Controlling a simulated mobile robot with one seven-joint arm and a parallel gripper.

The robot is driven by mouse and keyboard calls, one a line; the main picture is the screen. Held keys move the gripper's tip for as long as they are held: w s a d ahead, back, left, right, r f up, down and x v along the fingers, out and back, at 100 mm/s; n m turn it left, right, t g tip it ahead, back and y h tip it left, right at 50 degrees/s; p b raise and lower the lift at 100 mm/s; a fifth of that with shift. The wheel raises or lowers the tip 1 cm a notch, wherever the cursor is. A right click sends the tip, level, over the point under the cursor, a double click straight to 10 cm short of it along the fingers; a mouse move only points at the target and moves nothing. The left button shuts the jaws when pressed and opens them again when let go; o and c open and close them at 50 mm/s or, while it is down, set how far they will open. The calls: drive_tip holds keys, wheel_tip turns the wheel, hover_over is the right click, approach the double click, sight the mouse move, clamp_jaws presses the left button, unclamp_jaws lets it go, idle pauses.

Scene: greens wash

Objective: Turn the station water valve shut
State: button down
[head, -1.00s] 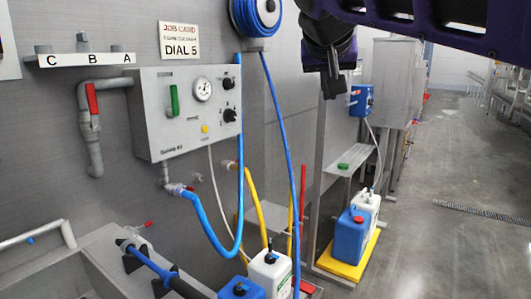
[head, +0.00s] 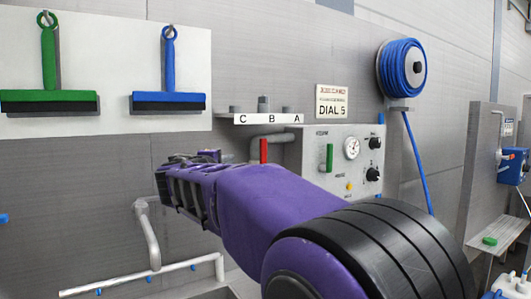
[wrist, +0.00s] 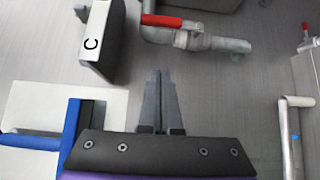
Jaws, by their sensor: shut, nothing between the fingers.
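The red valve lever (head: 263,150) is upright at the left of the grey control box (head: 345,158), on the grey pipe (head: 272,137). My purple arm hides the lower part of that pipe in the head view. In the wrist view the red lever (wrist: 165,20) lies along its pipe (wrist: 215,43), near the top of the picture. My gripper (wrist: 159,75) is shut and empty, with its fingertips apart from the lever and lower in that picture. The fingers do not show in the head view.
A shelf marked C, B, A (head: 268,119) is above the pipe; its end also shows in the wrist view (wrist: 95,42). Green (head: 48,100) and blue (head: 168,100) squeegees hang at left. A white rail (head: 140,280) runs below. A hose reel (head: 402,67) hangs at right.

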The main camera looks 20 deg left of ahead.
drive_tip(key=w+d+p, duration=0.1)
drive_tip(key=w, duration=0.3)
drive_tip(key=w+p, duration=0.1)
drive_tip(key=w, duration=0.3)
drive_tip(key=w+d+r+p, duration=0.1)
drive_tip(key=w, duration=0.3)
drive_tip(key=shift+d+p, duration=0.3)
drive_tip(key=shift+d, duration=0.05)
drive_tip(key=shift+s, duration=0.1)
